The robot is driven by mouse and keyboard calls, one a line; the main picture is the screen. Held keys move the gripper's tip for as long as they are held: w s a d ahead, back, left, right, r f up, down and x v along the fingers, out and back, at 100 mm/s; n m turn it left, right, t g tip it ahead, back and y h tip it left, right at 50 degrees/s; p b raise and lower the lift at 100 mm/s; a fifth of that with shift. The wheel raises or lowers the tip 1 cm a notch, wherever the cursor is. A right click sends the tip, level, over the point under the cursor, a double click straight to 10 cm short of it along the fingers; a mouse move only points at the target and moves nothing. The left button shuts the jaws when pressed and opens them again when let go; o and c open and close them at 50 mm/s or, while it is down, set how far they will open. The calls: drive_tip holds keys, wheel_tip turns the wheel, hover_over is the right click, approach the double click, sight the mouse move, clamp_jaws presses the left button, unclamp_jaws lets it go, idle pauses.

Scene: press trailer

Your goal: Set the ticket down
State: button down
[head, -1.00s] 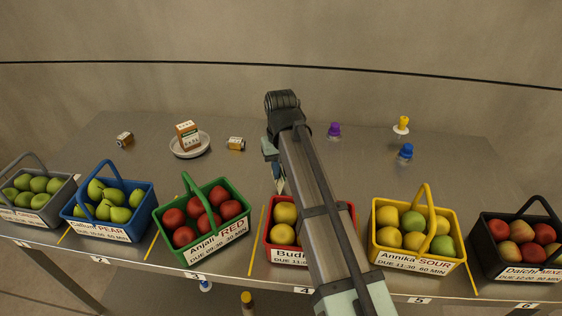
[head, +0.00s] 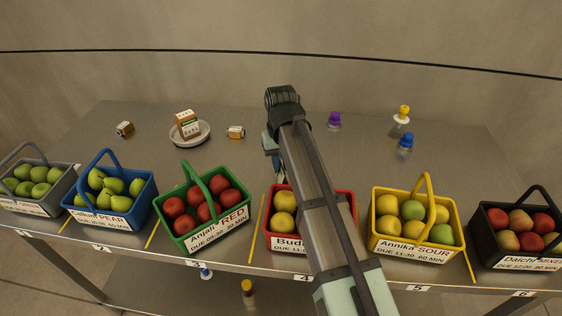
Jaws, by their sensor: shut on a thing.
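My gripper (head: 275,167) hangs over the middle of the steel table, behind the red basket (head: 282,196) and right of the green basket (head: 202,208). My forearm hides most of it from the head view. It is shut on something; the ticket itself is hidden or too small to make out. I cannot tell whether the fingertips touch the table.
Baskets of fruit with name cards line the front edge, including blue (head: 110,196), yellow (head: 418,220) and black (head: 517,236). Behind stand a dish (head: 203,137) with small boxes, two loose boxes (head: 124,128) (head: 236,132), and purple (head: 334,120), yellow (head: 403,112) and blue (head: 406,141) knobbed pieces.

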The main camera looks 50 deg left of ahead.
drive_tip(key=shift+f, duration=0.35)
drive_tip(key=c, duration=1)
unclamp_jaws()
drive_tip(key=shift+o, duration=0.2)
